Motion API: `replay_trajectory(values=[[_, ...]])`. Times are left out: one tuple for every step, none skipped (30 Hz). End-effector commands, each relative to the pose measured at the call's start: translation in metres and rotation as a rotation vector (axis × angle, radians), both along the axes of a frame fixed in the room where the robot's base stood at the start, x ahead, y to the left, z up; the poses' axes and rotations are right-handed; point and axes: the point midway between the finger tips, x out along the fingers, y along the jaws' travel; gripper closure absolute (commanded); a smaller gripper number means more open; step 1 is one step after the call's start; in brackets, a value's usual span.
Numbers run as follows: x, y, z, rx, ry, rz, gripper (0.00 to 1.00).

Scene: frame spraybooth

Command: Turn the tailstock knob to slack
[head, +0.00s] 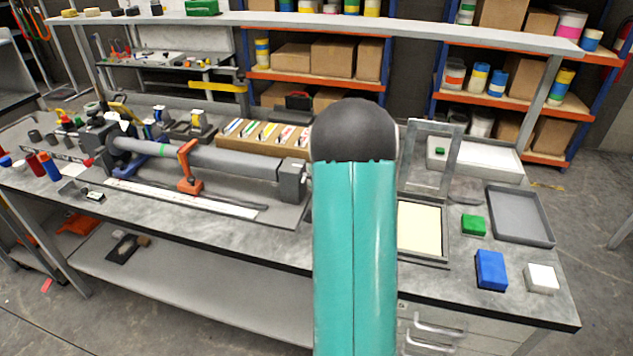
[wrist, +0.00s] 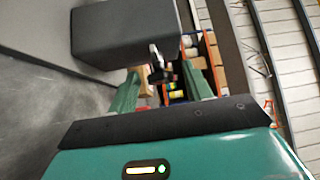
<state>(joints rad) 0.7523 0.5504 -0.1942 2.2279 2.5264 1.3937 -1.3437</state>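The tailstock (head: 292,182) is a grey block at the right end of the jig's grey tube in the head view. My teal arm covers the area just right of it, so the knob and my gripper are hidden there. In the wrist view the dark grey block (wrist: 122,35), which looks like the tailstock, fills the upper left. A small dark knob (wrist: 160,72) with a pale part shows beside it. My gripper (wrist: 160,80) has its two green fingers apart, with the knob appearing between their tips. I see gaps at both sides; contact cannot be told.
Right of my arm are a framed pale panel (head: 421,228), a grey tray (head: 520,215), and blue (head: 491,269), green and white blocks.

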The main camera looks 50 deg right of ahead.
Motion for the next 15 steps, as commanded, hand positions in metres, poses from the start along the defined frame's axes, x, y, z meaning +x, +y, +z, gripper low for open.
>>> replay_trajectory(values=[[-0.001,-0.001,0.0,0.0,0.0,-0.002,0.5],[-0.001,-0.001,0.0,0.0,0.0,-0.002,0.5],[-0.001,-0.001,0.0,0.0,0.001,-0.002,0.5],[-0.001,-0.001,0.0,0.0,0.001,-0.003,0.5],[-0.001,-0.001,0.0,0.0,0.001,-0.003,0.5],[-0.002,-0.001,0.0,0.0,0.001,-0.003,0.5],[-0.003,-0.001,0.0,0.0,0.001,-0.004,0.5],[-0.004,-0.001,0.0,0.0,0.001,-0.004,0.5],[-0.008,0.0,-0.001,0.0,0.002,-0.004,0.5],[-0.011,0.001,-0.001,0.0,0.003,-0.005,0.5],[-0.015,0.002,-0.002,0.001,0.003,-0.005,0.5],[-0.021,0.004,-0.002,0.001,0.002,-0.005,0.5],[-0.026,0.006,-0.002,0.001,0.002,-0.006,0.5],[-0.031,0.008,-0.003,0.001,0.002,-0.006,0.5],[-0.038,0.01,-0.003,0.001,0.002,-0.004,0.5]])
